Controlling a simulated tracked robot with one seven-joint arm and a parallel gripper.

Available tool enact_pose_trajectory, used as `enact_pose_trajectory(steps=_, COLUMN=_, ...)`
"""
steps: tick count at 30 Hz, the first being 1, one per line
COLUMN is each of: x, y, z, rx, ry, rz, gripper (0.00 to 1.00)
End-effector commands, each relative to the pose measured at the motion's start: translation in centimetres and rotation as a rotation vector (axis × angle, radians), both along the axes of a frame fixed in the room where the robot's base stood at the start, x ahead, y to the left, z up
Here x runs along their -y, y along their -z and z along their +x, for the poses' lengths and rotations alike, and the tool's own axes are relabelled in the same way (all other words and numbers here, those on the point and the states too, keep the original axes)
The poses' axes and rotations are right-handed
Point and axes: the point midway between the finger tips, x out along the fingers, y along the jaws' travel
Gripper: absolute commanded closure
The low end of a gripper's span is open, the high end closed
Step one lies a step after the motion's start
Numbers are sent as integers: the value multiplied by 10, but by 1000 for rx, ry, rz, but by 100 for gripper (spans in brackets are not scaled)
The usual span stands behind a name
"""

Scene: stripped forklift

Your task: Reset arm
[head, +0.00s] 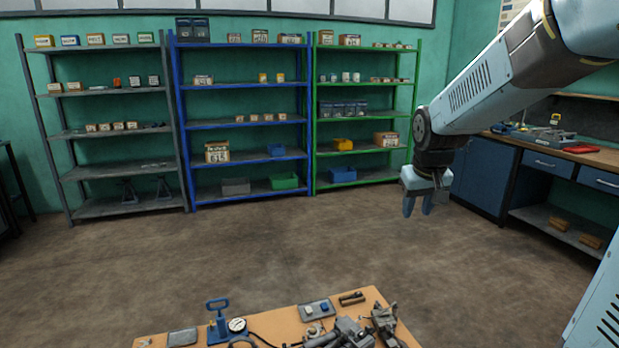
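My gripper (418,203) hangs from the end of my arm in the right half of the head view. My arm comes in from the upper right, slanting down to the left. The forklift is not clearly identifiable in this view.
A wooden table (277,330) at the bottom holds a blue tool with a gauge (236,325), metal parts (340,332) and trays. Grey (115,174), blue (250,155) and green (367,154) shelves line the back wall. A workbench (540,160) stands right. The middle floor is clear.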

Motion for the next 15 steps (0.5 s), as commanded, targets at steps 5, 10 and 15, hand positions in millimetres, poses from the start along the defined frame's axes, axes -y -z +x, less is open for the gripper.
enact_pose_trajectory(steps=5, x=-2, y=-22, z=-42, rx=30, ry=17, rz=14, gripper=62)
enact_pose_trajectory(steps=10, x=-4, y=-37, z=-81, rx=56, ry=32, rz=27, gripper=62)
enact_pose_trajectory(steps=15, x=-5, y=-46, z=-120, rx=80, ry=47, rz=42, gripper=62)
